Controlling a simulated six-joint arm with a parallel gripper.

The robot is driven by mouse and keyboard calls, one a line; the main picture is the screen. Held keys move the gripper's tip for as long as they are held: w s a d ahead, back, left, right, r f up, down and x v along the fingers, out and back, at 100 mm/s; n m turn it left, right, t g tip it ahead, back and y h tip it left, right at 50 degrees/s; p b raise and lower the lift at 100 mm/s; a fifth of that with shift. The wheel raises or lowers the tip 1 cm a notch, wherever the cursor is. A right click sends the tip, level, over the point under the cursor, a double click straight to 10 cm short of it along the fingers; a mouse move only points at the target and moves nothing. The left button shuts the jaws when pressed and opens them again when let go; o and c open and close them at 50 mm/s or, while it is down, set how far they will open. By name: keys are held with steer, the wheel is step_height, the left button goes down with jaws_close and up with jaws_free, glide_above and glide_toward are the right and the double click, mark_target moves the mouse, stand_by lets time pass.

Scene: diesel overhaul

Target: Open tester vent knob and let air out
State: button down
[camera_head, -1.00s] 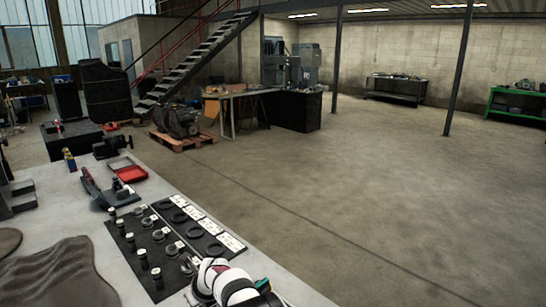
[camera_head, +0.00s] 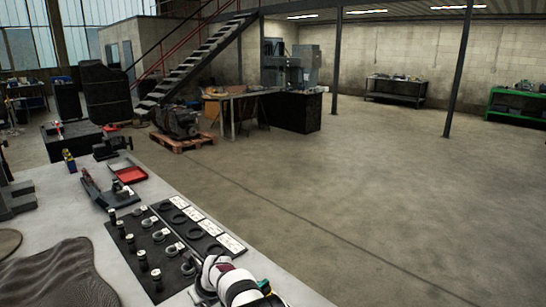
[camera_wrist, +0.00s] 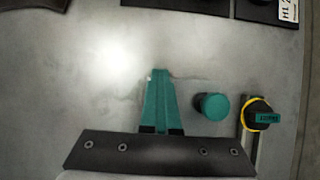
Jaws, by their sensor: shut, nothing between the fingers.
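My gripper (camera_wrist: 160,74) shows in the wrist view as two teal fingers closed together, with nothing between them. It is above the grey bench top. To its right, apart from the fingers, is a round teal knob (camera_wrist: 212,106). Further right is a black and yellow rotary knob (camera_wrist: 258,113) with a teal lever lying sideways; its lettering is too small to read. I cannot tell which of these is the vent knob. In the head view my white arm is at the bottom edge, and the tester is not clearly visible there.
A black board (camera_head: 178,262) with several dark cylindrical parts and rings lies on the bench, beside a labelled strip (camera_head: 200,228). A red tray (camera_head: 129,175) and a dark wavy mat (camera_head: 55,275) are further left. The bench's right edge is close to my arm.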

steer(key=shift+s+f, duration=0.15)
steer(key=shift+s, duration=0.15)
steer(key=shift+r, duration=0.25)
steer(key=shift+a+r, duration=0.1)
steer(key=shift+r, duration=2.8)
steer(key=shift+r, duration=0.1)
step_height(320, 180, up, 4)
steer(key=shift+f, duration=0.1)
